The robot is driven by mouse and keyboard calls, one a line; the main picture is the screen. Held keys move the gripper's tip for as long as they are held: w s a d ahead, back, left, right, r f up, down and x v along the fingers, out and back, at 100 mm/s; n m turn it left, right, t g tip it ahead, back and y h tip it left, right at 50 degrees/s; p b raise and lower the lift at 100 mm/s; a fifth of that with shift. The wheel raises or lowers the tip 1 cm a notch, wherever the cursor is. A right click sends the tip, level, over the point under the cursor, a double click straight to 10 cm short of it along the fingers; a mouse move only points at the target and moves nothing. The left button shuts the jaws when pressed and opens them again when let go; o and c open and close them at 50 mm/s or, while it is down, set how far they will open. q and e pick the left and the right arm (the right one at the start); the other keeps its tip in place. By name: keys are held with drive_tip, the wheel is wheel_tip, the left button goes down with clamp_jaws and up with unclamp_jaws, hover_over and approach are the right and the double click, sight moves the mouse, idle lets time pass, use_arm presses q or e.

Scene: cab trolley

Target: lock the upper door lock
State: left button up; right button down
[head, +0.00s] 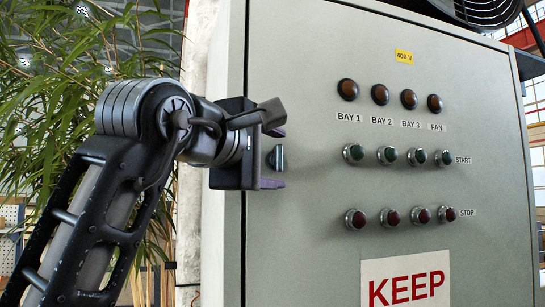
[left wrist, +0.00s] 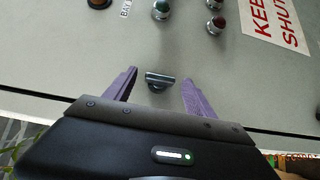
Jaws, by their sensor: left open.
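The upper door lock (head: 277,157) is a small dark turn knob near the left edge of the grey cabinet door (head: 320,200). Its wing stands about upright in the head view. My left gripper (head: 274,152) is open at the door's left edge, one finger above the lock and one below it. In the left wrist view the lock (left wrist: 159,81) shows between the two purple-grey fingers, with a gap on each side. Neither finger appears to touch it. How far the fingertips are from the door is hard to tell. My right gripper is not in view.
Right of the lock are rows of brown lamps (head: 380,94), green start buttons (head: 388,155) and red stop buttons (head: 389,217). A KEEP SHUT sign (left wrist: 275,30) is below them. A leafy plant (head: 60,80) stands behind my left arm. A round fan (head: 480,10) tops the cabinet.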

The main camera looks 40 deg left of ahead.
use_arm(q)
drive_tip(key=s+d, duration=0.1)
drive_tip(key=s, duration=0.6)
drive_tip(key=shift+s+d, duration=0.2)
drive_tip(key=shift+s, duration=0.2)
idle(0.4)
